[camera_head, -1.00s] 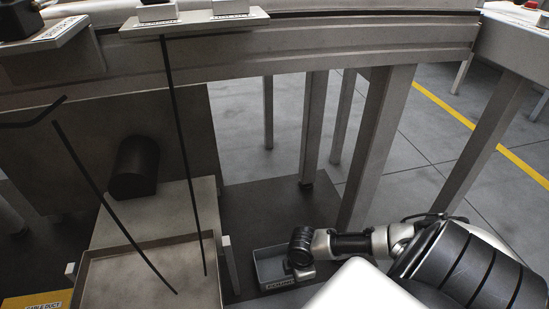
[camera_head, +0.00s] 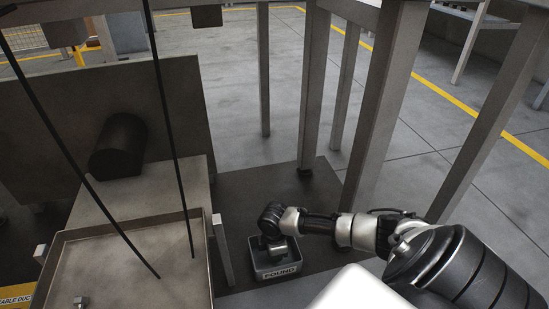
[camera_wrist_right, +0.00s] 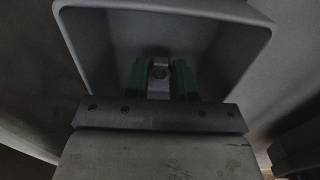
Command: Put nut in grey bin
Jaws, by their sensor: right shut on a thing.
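The grey bin (camera_head: 279,273) is a small open box with a "FOUND" label, on a dark low surface in the lower middle of the head view. It also fills the upper part of the right wrist view (camera_wrist_right: 232,52). My right gripper (camera_head: 279,247) reaches in from the right and points down into the bin's opening. In the right wrist view its green-padded fingers are shut on a small metallic nut (camera_wrist_right: 159,71), seen against the bin's interior. The nut is hidden in the head view. My left gripper is not in view.
A large shallow tray (camera_head: 136,223) lies left of the bin, with a small metal piece (camera_head: 82,301) at its lower left. A dark cylinder (camera_head: 118,146) lies behind it. Grey table legs (camera_head: 380,95) stand behind and right of the bin.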

